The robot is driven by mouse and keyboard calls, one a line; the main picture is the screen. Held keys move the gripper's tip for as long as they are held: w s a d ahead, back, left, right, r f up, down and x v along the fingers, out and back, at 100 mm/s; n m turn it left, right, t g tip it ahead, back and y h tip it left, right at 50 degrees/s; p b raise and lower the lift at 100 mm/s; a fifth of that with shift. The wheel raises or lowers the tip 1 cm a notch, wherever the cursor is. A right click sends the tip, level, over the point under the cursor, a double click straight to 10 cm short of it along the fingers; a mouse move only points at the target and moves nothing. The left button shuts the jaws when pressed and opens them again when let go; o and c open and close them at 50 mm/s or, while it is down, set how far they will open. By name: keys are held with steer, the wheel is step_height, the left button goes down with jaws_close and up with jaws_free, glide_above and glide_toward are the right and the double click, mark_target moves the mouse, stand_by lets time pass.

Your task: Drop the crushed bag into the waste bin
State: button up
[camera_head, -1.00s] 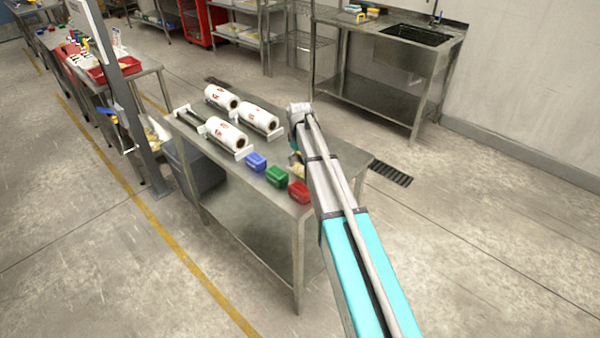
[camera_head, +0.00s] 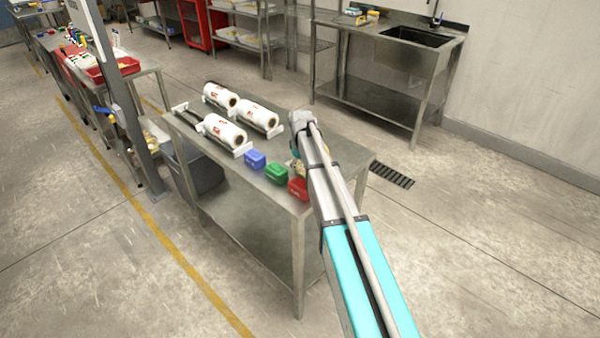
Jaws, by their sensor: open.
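The steel table (camera_head: 232,185) stands in the middle of the head view. My arm reaches over its near right end, and my gripper (camera_head: 296,156) points down there, mostly hidden behind the arm; it is open. A small tan, crumpled-looking patch (camera_head: 297,169) shows beside the arm, behind the red box; it may be the crushed bag, but most of it is covered. I cannot tell whether the gripper touches it. A dark grey bin (camera_head: 203,172), likely the waste bin, stands on the floor at the table's left end, partly hidden by the table.
Blue (camera_head: 255,159), green (camera_head: 276,174) and red (camera_head: 298,190) boxes line the table's front edge. Three white film rolls (camera_head: 224,130) lie on holders behind them. A grey post (camera_head: 122,100) rises left of the bin.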

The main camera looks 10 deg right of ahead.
mark_target(301, 164)
steer(key=shift+f, duration=0.1)
stand_by(0.6)
steer(key=c, duration=1.1)
step_height(301, 164, up, 3)
steer(key=p, duration=0.3)
steer(key=s+d+r+p, duration=0.1)
steer(key=s+r+p, duration=0.9)
steer(key=s, duration=0.4)
